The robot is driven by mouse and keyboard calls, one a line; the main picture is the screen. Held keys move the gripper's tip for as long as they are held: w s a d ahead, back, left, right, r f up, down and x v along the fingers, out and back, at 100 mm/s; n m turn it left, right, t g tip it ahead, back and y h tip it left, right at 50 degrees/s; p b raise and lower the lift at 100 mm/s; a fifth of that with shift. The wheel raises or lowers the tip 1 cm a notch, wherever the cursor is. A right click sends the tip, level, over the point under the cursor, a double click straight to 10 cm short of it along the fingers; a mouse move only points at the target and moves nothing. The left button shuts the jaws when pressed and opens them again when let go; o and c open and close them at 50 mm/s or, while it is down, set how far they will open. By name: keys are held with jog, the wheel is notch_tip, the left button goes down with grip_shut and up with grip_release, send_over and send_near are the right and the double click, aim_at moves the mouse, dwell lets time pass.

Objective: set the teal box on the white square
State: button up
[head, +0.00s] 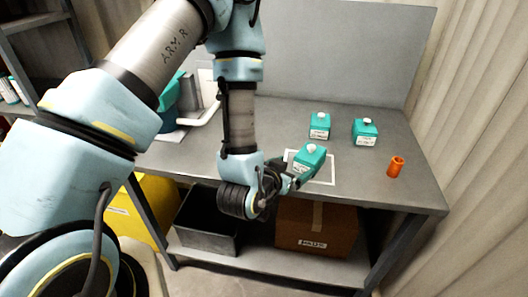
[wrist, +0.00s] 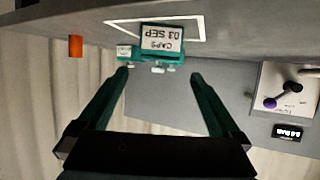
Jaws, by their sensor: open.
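A teal box (head: 309,159) with a white knob and white label stands inside the white square outline (head: 333,170) on the grey bench. In the wrist view, which is upside down, this box (wrist: 162,40) has a label with "CAPS" and "03 SEP", and the white square (wrist: 203,28) shows around its base. My gripper (head: 302,178) is at the near side of the box. Its two dark teal fingers (wrist: 160,74) are spread apart, with the box beyond and between their tips and no visible grip on it. My gripper partly hides the square's near left part.
Two similar teal boxes (head: 320,126) (head: 365,133) stand farther back on the bench. An orange cylinder (head: 396,167) stands at the right. A grey panel (head: 345,50) rises behind the bench. A cardboard box (head: 315,230) and a dark bin (head: 207,222) sit on the lower shelf.

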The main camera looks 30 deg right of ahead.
jog(key=shift+n+y, duration=0.4)
jog(key=shift+y, duration=0.4)
jog(key=w, duration=0.1)
jog(key=w+a, duration=0.1)
jog(key=w, duration=0.1)
jog(key=w+a, duration=0.1)
jog(key=shift+w+r, duration=0.35)
jog(key=w+a+r+n+y, duration=0.25)
jog(key=w+a, duration=0.25)
jog(key=a, duration=0.3)
jog(key=w+a+r+n+y, duration=0.2)
jog(key=w+a+y, duration=0.2)
jog(key=w+a, duration=0.3)
jog(key=s+a+r+n+g+y, duration=0.2)
jog(key=s+a+r+n, duration=0.1)
jog(key=a, duration=0.8)
jog(key=s+a+r+n+g+y, duration=0.1)
jog(key=s+a+r+n+g, duration=0.1)
jog(key=a, duration=0.9)
notch_tip(320, 180, up, 3)
jog(key=shift+s+r+n+g+y, duration=0.1)
jog(key=shift+s+n+g+y, duration=0.3)
jog(key=shift+s, duration=0.8)
